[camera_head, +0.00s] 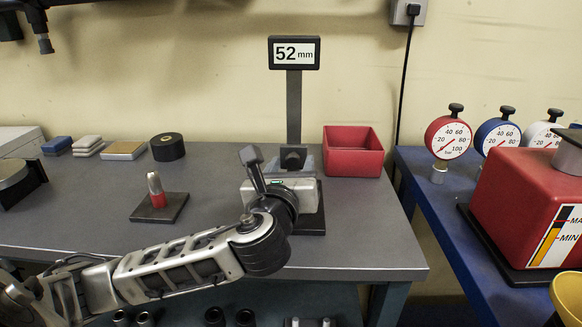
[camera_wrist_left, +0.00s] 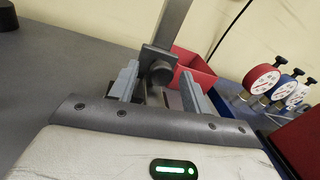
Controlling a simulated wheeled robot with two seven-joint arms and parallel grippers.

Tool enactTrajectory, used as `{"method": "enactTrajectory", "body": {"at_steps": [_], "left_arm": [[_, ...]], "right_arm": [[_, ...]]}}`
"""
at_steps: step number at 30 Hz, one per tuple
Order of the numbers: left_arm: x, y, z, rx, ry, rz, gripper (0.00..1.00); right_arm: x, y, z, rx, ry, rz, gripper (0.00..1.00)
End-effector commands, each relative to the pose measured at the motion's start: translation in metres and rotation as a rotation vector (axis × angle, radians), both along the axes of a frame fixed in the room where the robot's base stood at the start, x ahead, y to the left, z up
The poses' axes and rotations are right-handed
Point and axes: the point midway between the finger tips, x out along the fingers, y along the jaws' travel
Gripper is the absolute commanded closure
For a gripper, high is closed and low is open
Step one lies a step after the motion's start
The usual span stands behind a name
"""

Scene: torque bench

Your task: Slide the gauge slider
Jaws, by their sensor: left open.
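The gauge has an upright grey post (camera_head: 294,105) with a display (camera_head: 294,52) on top that reads 52 mm. The dark slider block (camera_head: 292,157) sits low on the post, and its round knob shows in the left wrist view (camera_wrist_left: 157,66). My left gripper (camera_wrist_left: 158,76) is open, with one finger on each side of the slider knob in that view. Whether the fingers touch it cannot be told. In the head view my left gripper (camera_head: 292,172) is just in front of the slider, and its body hides most of the gauge's base. My right gripper is not in view.
A red bin (camera_head: 352,158) stands close to the right of the gauge. To the left are a small plate with a red-based metal piece (camera_head: 157,190) and a black roll (camera_head: 167,147). Dial gauges (camera_head: 448,137) and a red machine (camera_head: 520,205) stand on the blue bench.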

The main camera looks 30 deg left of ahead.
Motion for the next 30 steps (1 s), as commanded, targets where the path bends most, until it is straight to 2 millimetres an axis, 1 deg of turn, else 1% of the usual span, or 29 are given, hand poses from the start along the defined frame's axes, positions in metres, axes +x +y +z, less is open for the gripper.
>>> {"method": "enactTrajectory", "body": {"at_steps": [1,2,3,5,6,7,11,13,16,18,24,27,30], "left_arm": [[0.0,0.0,0.0,0.0,0.0,0.0,0.52],[0.0,0.0,0.0,0.0,0.0,0.0,0.58],[0.0,0.0,0.0,0.0,0.0,0.0,0.69],[0.0,0.0,0.0,0.0,0.0,0.0,0.86],[0.0,0.0,0.0,0.0,0.0,0.0,0.97],[0.0,0.0,0.0,0.0,0.0,0.0,1.0],[0.0,0.0,0.002,0.0,0.0,-0.001,1.0],[0.0,0.0,0.01,0.0,0.0,-0.001,1.0],[0.0,0.0,0.029,0.0,-0.001,-0.001,1.0],[0.0,0.0,0.044,0.0,-0.001,-0.001,1.0],[0.0,-0.001,0.081,0.0,-0.003,-0.002,1.0],[0.0,-0.001,0.093,-0.001,-0.004,-0.003,1.0],[0.0,-0.001,0.1,-0.001,-0.005,-0.002,1.0]], "right_arm": [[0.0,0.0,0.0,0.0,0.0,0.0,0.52],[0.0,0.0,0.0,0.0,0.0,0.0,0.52],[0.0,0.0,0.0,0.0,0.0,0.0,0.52],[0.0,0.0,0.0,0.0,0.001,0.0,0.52],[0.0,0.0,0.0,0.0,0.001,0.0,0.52],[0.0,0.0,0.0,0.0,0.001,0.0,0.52],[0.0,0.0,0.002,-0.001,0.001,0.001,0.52],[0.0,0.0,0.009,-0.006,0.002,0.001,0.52],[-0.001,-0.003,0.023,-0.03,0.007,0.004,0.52],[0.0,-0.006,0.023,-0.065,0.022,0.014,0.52],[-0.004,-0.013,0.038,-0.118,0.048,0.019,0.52],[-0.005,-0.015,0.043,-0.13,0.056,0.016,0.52],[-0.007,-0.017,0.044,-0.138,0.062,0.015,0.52]]}}
